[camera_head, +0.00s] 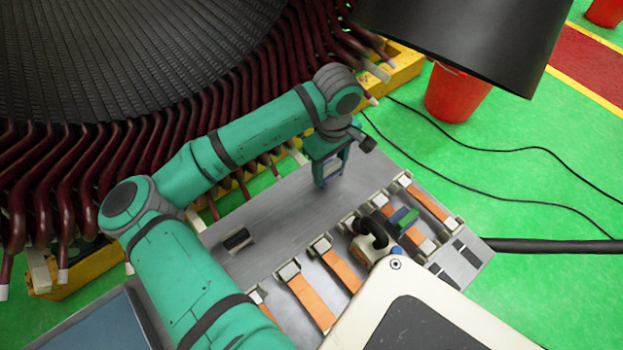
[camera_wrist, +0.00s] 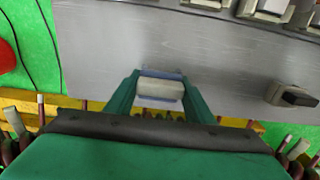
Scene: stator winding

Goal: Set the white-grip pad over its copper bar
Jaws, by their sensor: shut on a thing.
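My gripper (camera_head: 329,178) is over the far part of the grey metal plate (camera_head: 285,200), shut on the white-grip pad. In the wrist view my gripper (camera_wrist: 160,98) has its two green fingers on either side of the white grip (camera_wrist: 161,89), with bluish pad edges showing around it. The pad's height above the plate is hard to tell. Several orange copper bars (camera_head: 312,301) lie in a row along the near side of the plate, with pale blocks at their ends. The pad is apart from them. Which bar is the pad's own cannot be told.
A dark-grip pad (camera_head: 237,240) lies on the plate at left. The stator's dark red coil ends (camera_head: 130,160) border the plate's far side. The plate's middle is clear.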

